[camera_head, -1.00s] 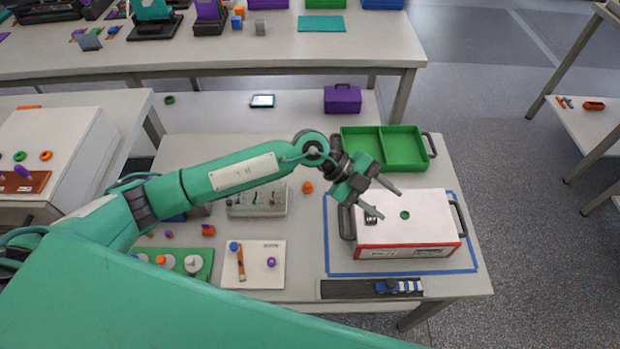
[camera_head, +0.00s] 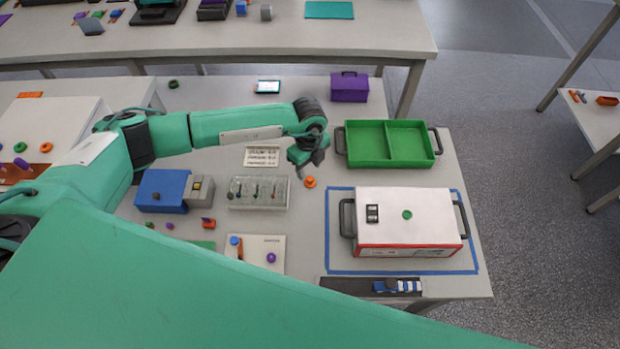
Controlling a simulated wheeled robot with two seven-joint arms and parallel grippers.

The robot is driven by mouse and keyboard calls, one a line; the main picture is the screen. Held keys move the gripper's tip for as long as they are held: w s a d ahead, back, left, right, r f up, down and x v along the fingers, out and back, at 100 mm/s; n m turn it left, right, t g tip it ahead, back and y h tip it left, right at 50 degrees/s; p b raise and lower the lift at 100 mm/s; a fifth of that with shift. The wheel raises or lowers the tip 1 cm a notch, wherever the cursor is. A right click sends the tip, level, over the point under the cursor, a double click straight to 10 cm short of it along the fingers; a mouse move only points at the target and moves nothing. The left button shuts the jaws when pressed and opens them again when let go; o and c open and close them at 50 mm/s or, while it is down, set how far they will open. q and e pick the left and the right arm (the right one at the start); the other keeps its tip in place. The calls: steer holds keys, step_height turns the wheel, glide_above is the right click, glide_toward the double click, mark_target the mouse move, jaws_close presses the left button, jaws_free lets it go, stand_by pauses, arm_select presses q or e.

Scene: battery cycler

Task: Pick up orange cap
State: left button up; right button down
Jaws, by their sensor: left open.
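A small orange cap (camera_head: 310,182) stands on the table, just right of the clear rack and left of the white box. My left gripper (camera_head: 300,172) hangs with its fingers pointing down, just left of and behind the cap. It is open and empty, and I see no contact with the cap, though the gap is hard to judge. My right gripper is not in view.
A green two-compartment tray (camera_head: 440,159) is at the back right. A white box with handles (camera_head: 430,215) stands inside a blue tape outline. A clear rack (camera_head: 258,205) and a blue box (camera_head: 160,190) are to the left.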

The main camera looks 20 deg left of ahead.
mark_target(310, 178)
arm_select(q)
steer(key=shift+f, duration=0.55)
steer(key=shift+f+p, duration=0.35)
steer(key=f, duration=0.1)
steer(key=f+p, duration=0.1)
steer(key=f, duration=0.1)
steer(key=shift+w+d+f, duration=0.1)
steer(key=shift+w+f, duration=0.05)
steer(key=shift+w, duration=0.05)
steer(key=shift+f, duration=0.55)
steer(key=c, duration=0.8)
